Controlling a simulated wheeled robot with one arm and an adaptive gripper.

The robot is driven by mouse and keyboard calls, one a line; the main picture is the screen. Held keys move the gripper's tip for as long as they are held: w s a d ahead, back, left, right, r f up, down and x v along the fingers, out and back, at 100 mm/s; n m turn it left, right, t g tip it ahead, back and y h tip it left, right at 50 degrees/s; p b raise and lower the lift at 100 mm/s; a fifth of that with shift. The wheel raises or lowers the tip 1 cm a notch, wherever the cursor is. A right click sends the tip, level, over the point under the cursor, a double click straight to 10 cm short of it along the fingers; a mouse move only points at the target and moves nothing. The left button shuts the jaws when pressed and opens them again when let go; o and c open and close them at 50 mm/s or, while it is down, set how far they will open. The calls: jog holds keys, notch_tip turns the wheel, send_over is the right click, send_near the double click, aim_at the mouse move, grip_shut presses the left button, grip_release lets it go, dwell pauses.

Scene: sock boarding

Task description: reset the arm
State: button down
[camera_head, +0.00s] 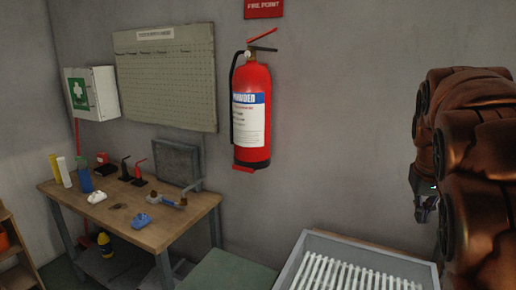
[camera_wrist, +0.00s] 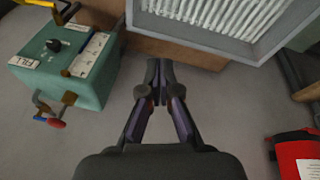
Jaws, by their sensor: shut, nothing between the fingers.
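My arm hangs at the right of the head view, and my gripper (camera_head: 424,208) shows at its lower left side. In the wrist view my gripper (camera_wrist: 159,72) is at the middle, its fingertips together and empty. The fingers point toward a brown edge and a white slatted tray, with grey floor under them. Nothing touches the fingers that I can see.
The slatted tray (camera_head: 296,262) stands at lower right in the head view. A wooden workbench (camera_head: 145,236) with several small items is at left. A red extinguisher (camera_head: 253,85) hangs on the wall. The wrist view shows a green box (camera_wrist: 66,98) and a red object (camera_wrist: 290,150).

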jog(key=s+a+f+n+g+y, duration=0.1)
jog(key=s+a+f, duration=0.5)
jog(key=s, duration=0.3)
jog(key=s+a+f+n+g, duration=0.1)
jog(key=s+a+f, duration=0.5)
jog(key=s, duration=0.3)
jog(key=s+a+f+g+y, duration=0.1)
jog(key=s+a+f+g, duration=0.1)
jog(key=s+a+f, duration=0.4)
jog(key=s+a, duration=0.2)
jog(key=s, duration=0.1)
jog(key=shift+s+n+y, duration=0.3)
jog(key=shift+s+n, duration=0.05)
jog(key=shift+n, duration=0.05)
